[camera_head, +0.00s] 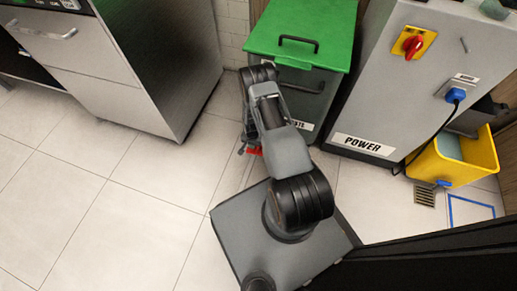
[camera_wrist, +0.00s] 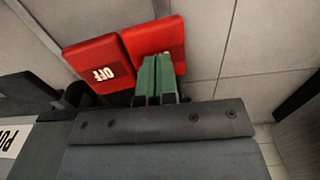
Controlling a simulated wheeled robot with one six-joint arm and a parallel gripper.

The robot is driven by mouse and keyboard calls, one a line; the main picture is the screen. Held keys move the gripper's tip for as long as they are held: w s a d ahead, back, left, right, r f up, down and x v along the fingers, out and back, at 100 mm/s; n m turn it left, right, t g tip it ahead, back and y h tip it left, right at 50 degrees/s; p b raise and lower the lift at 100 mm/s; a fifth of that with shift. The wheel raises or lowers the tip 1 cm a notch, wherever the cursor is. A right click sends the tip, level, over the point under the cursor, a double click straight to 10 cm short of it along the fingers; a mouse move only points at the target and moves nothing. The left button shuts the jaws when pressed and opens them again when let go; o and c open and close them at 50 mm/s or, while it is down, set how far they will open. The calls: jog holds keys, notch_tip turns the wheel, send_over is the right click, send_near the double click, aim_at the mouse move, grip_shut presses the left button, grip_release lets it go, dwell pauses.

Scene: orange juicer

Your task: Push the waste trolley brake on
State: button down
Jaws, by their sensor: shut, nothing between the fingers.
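The waste trolley (camera_head: 303,91) is a grey bin with a green lid and a black handle, standing left of the power cabinet. Two red brake pedals show side by side in the wrist view: a left pedal (camera_wrist: 88,52) marked OFF and a right pedal (camera_wrist: 150,33) whose marking is mostly covered by my fingers. A bit of red pedal (camera_head: 255,151) shows beside my arm in the head view. My gripper (camera_wrist: 158,60) is shut and empty, its green fingertips over the right pedal's near edge. I cannot tell if they touch it.
The grey power cabinet (camera_head: 384,80) with a red switch and blue plug stands right of the trolley. A yellow bucket (camera_head: 455,163) is farther right. A steel counter unit (camera_head: 130,60) stands at the left. Tiled floor (camera_head: 120,200) between is clear.

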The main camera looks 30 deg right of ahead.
jog(key=shift+r+p, duration=2.2)
jog(key=shift+r, duration=1.2)
